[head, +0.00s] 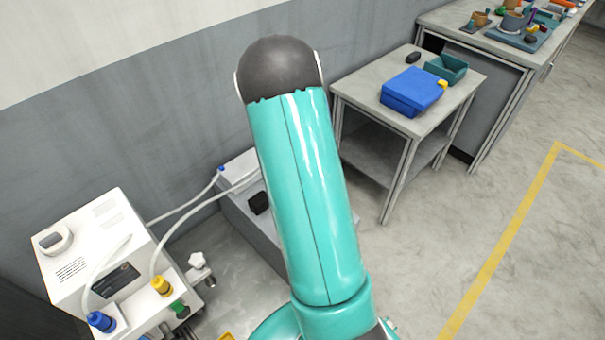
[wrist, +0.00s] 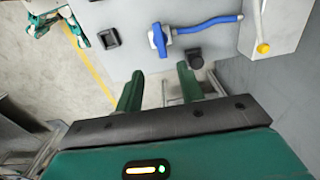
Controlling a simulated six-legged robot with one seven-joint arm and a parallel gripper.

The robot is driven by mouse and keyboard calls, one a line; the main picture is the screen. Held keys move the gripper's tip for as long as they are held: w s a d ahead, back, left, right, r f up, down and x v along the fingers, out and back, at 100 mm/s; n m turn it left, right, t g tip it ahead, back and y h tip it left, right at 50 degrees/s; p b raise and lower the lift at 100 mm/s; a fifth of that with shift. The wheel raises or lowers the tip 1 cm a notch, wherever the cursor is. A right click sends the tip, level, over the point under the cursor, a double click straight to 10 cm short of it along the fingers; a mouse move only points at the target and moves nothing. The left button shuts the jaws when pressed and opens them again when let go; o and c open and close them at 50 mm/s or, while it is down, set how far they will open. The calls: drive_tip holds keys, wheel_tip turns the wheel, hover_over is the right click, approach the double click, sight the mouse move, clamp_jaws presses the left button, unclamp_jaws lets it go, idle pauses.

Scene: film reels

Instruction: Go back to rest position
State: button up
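My gripper (wrist: 157,80) shows in the wrist view with its two green fingers spread apart and nothing between them. Past the fingertips is a light grey surface with a blue fitting and hose (wrist: 195,27). A black knob (wrist: 194,58) appears close to the right fingertip; I cannot tell whether they touch. In the head view my teal arm rises through the middle, and the gripper is hidden.
A white machine (head: 95,260) with hoses stands at lower left. A side table (head: 362,92) holds a blue case (head: 412,92) and a green tray (head: 446,68). A workbench (head: 450,22) is at upper right. Floor at right is clear around a yellow line (head: 500,245).

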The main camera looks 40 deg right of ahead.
drive_tip(key=shift+r, duration=0.2)
idle(0.4)
drive_tip(key=s+a+r+n+t, duration=0.25)
drive_tip(key=a+r+n, duration=0.55)
drive_tip(key=a+r, duration=1.05)
drive_tip(key=s+a+r+n+t, duration=0.1)
drive_tip(key=s+a+r+n, duration=0.3)
drive_tip(key=s+a+n, duration=0.1)
drive_tip(key=s+a+r+n+t, duration=0.2)
drive_tip(key=s+a+r+n, duration=0.2)
drive_tip(key=s+a, duration=0.3)
drive_tip(key=shift+s+a+r+n, duration=0.3)
drive_tip(key=shift+s+r+n, duration=0.15)
drive_tip(key=shift+s, duration=0.75)
drive_tip(key=shift+d, duration=0.1)
